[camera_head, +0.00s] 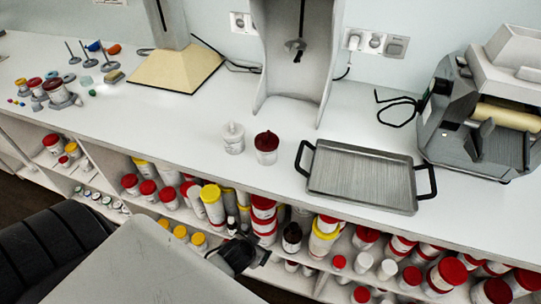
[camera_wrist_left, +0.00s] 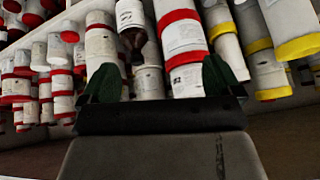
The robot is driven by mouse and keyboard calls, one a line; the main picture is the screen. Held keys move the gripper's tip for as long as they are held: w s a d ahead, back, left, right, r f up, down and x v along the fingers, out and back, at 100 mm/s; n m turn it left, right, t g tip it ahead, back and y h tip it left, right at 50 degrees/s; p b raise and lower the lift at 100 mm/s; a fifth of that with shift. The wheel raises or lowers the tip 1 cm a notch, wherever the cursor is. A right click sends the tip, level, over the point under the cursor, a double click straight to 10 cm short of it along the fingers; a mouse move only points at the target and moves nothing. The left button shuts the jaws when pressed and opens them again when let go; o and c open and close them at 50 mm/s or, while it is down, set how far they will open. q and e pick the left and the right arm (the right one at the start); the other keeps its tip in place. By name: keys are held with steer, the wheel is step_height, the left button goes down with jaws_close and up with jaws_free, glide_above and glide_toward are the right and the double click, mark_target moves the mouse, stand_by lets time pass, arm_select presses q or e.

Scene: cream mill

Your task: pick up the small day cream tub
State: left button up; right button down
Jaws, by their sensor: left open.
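My left gripper (camera_head: 243,257) is low in front of the shelf below the counter, well apart from both tubs. In the left wrist view my left gripper (camera_wrist_left: 162,82) has its green fingers spread, with nothing held between them. Shelf tubs appear upside down behind it. My right gripper is not in view.
Shelves under the counter hold many red-lidded and yellow-lidded tubs (camera_head: 212,203) close to my left gripper. A ribbed metal tray (camera_head: 362,178) with black handles lies right of the two tubs. A machine (camera_head: 490,110) stands at the right.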

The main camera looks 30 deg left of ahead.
arm_select(q)
steer(key=w+a+r+n+t+y, duration=0.1)
steer(key=w+r+t, duration=0.25)
steer(key=r, duration=1.25)
steer(key=n+t+y+b, duration=0.1)
steer(key=n+t, duration=0.1)
steer(key=t, duration=0.1)
glide_toward(263, 155)
steer(key=shift+w+f, duration=0.35)
steer(key=shift+w, duration=0.2)
steer(key=shift+w+f, duration=0.3)
steer(key=shift+w, duration=0.25)
steer(key=x, duration=0.3)
steer(key=shift+w+a+f, duration=0.1)
steer(key=shift+w+f, duration=0.05)
steer(key=shift+w, duration=0.15)
steer(key=shift+a+p+x, duration=0.15)
steer(key=shift+p+x, duration=0.25)
steer(key=shift+x, duration=1.1)
steer(key=shift+a+p+x, duration=0.1)
steer(key=shift+p+x, duration=0.3)
steer(key=shift+x, duration=1.05)
steer(key=shift+s, duration=0.1)
steer(key=shift+c, duration=0.4)
steer(key=c, duration=1)
